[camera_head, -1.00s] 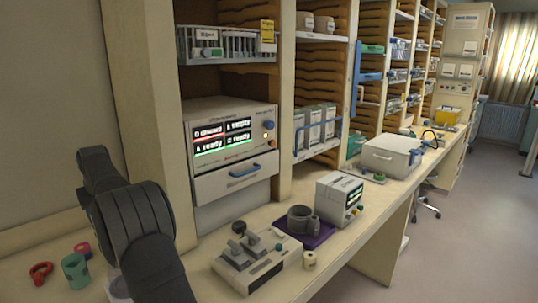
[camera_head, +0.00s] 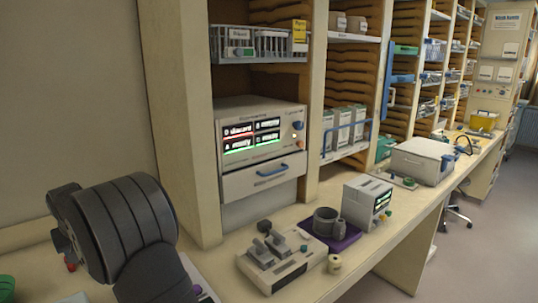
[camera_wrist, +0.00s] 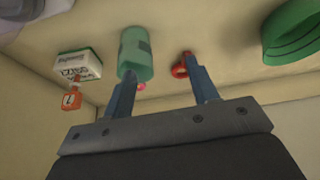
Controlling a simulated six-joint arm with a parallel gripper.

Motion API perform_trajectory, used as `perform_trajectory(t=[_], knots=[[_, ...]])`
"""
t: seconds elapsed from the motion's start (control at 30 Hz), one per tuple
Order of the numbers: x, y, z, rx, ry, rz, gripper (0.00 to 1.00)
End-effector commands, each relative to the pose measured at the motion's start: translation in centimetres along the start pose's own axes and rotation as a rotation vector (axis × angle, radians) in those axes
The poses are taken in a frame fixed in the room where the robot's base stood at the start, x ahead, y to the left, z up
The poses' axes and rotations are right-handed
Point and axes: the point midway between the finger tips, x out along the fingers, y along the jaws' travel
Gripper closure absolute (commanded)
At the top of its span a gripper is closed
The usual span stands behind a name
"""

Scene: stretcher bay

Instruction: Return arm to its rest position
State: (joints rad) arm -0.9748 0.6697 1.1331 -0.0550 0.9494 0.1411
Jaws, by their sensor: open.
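My gripper (camera_wrist: 164,76) shows in the wrist view with its two blue-grey fingers spread apart and nothing held between them. A green cylinder (camera_wrist: 136,50) appears just beyond the left fingertip; I cannot tell whether they touch. A red ring-shaped item (camera_wrist: 180,69) appears by the right fingertip. In the head view my dark arm fills the lower left and my gripper is out of sight.
The wrist view also shows a white-green box (camera_wrist: 79,64), an orange tag (camera_wrist: 71,100) and a green round item (camera_wrist: 290,38). In the head view, a switch box (camera_head: 280,262), purple mat (camera_head: 345,235) and small display unit (camera_head: 367,201) stand on the bench, right of my arm.

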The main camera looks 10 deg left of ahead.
Motion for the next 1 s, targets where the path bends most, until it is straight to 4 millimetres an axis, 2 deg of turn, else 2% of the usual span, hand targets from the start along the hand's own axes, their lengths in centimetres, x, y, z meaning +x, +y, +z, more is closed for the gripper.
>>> perform_trajectory(t=[0.03,0.5,0.6,0.7,1.0], knots=[[0.7,-1.0,0.0,-0.005,-0.002,-0.001,0.46],[6.3,-8.5,-0.7,-0.002,-0.002,0.000,0.46],[7.7,-9.2,-0.4,-0.002,-0.001,0.000,0.46],[8.8,-9.0,0.2,-0.001,-0.002,0.002,0.46],[10.1,-9.0,0.7,0.000,0.001,0.001,0.46]])
